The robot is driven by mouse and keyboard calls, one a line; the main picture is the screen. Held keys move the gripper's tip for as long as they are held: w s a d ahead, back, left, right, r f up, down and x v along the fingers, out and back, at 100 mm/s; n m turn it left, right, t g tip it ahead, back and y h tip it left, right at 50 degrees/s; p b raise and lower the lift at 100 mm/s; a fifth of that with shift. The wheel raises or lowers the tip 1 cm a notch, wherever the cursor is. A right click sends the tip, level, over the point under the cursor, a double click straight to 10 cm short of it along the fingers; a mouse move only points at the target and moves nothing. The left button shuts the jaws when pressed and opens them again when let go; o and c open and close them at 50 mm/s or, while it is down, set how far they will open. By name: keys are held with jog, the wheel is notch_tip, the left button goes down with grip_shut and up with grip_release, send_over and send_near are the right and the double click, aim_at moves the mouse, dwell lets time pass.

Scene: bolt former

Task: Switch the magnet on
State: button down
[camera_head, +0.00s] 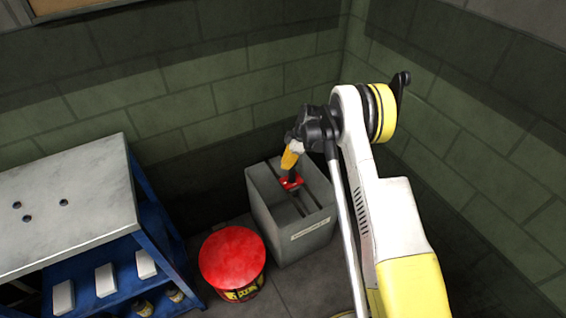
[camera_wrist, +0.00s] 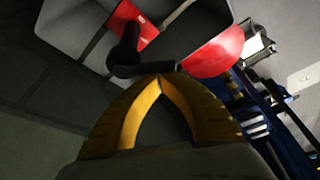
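The red magnet (camera_head: 291,183) sits in the grey bin (camera_head: 262,205), with a dark upright part above it. In the wrist view the red magnet (camera_wrist: 134,22) has a black lever (camera_wrist: 127,50) that reaches down toward the fingertips. My gripper (camera_head: 290,160) is over the bin and points down at the magnet. In the wrist view the yellow fingers of my gripper (camera_wrist: 159,77) come together at their tips, right beside the lever's black end. The tips look shut; I cannot see anything held between them. The exact contact with the lever is hard to tell.
A red-lidded can (camera_head: 232,258) stands left of the bin. A blue workbench (camera_head: 150,235) with a grey top and white blocks on its shelf stands at the left. Green block walls (camera_head: 215,95) close in behind the bin and on the right.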

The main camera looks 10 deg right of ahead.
jog(key=shift+s+d+n+g, duration=0.4)
jog(key=shift+s+d+n, duration=0.2)
jog(key=shift+d+n, duration=0.45)
jog(key=shift+a, duration=0.25)
jog(key=shift+w, duration=0.15)
jog(key=shift+w+d, duration=0.25)
jog(key=shift+w, duration=0.4)
jog(key=shift+a, duration=0.1)
notch_tip(320, 180, up, 10)
jog(key=p, duration=0.4)
jog(key=shift+a+f, duration=0.25)
